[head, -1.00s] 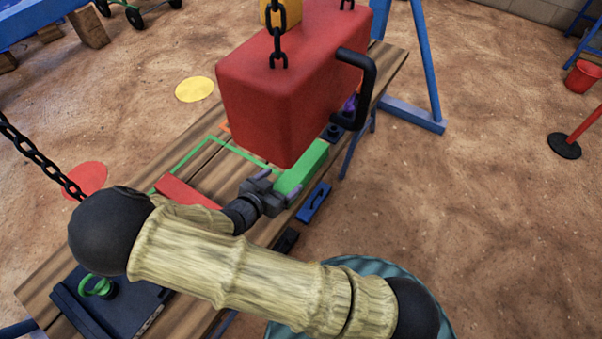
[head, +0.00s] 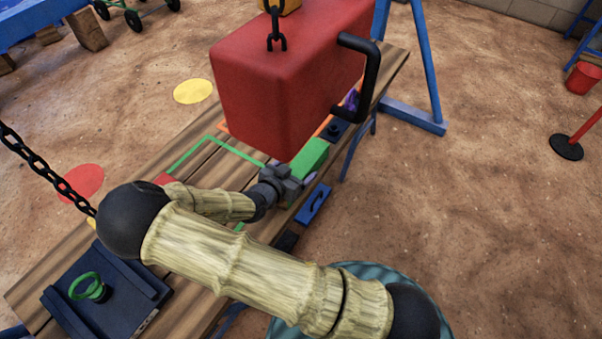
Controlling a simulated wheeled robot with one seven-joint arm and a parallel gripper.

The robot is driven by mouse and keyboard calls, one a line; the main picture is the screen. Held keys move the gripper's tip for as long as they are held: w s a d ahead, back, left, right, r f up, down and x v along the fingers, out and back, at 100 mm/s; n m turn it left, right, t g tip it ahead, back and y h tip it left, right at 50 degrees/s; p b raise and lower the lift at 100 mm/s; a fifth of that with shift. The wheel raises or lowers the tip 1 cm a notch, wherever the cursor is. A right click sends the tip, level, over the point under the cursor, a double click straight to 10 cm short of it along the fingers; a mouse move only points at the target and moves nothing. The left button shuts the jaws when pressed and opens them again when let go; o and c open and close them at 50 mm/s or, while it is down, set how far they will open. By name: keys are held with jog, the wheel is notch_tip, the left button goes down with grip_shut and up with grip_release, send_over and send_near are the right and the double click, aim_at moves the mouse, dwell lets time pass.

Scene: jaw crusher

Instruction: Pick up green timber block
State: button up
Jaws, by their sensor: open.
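The green timber block (head: 311,156) lies on the wooden bench near its right edge, just right of the hanging red block. My gripper (head: 291,176) is open at the block's near end, with its fingers low beside the block. The near part of the block is hidden by the gripper, so I cannot tell how far it lies between the fingers.
The big red block (head: 265,95) hangs on a chain (head: 275,28) close above the green block. A blue piece (head: 313,204) sits at the bench's right edge. A dark tray (head: 105,290) with a green ring (head: 88,287) is at the near left of the wooden bench (head: 40,270).

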aim_at(298, 169)
jog(key=shift+w+d+f, duration=0.25)
jog(key=shift+w+d, duration=0.15)
jog(key=shift+w, duration=0.05)
jog(key=shift+c, duration=0.2)
jog(key=shift+r, duration=0.1)
jog(key=c, duration=1.3)
jog(key=shift+c, duration=0.2)
jog(key=shift+r, duration=0.1)
notch_tip(298, 169, up, 10)
jog(key=p, duration=0.3)
